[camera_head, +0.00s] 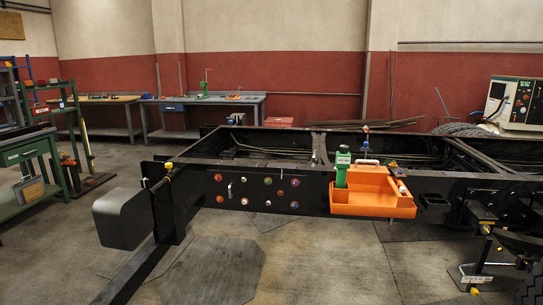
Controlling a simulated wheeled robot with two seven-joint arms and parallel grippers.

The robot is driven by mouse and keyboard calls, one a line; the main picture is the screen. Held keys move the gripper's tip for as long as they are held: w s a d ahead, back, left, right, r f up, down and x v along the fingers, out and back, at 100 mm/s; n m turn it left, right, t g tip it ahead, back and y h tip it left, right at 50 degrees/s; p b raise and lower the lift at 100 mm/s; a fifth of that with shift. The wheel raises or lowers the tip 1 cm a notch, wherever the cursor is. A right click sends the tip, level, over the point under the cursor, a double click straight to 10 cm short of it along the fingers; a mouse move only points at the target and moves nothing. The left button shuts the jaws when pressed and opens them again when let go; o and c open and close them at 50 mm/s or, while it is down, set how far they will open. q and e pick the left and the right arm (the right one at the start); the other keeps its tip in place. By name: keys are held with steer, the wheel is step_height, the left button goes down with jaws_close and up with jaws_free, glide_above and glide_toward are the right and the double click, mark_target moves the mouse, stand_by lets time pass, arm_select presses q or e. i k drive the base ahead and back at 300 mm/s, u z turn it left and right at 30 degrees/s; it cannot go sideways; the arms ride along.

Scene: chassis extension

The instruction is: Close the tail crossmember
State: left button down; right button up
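A black chassis frame (320,187) stands across the middle of the view, with a row of coloured round fittings on its near side rail. At its left end is a dark upright plate (172,205) with a dark grey box-like part (123,220) sticking out to the left. A black beam (135,272), which may be the tail crossmember, runs from this end toward the lower left and stands out from the frame at an angle. Its near end is cut off by the picture's bottom edge. Neither of my grippers shows in the view.
An orange tray (372,209) holding a green bottle (342,170) hangs on the near rail. A support stand (477,278) is at the lower right. A green cart (30,178) is at the left, workbenches (205,101) behind. The floor in front is clear.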

mark_target(319, 150)
steer(key=u, duration=0.25)
steer(key=i, duration=2.2)
steer(key=z, duration=0.5)
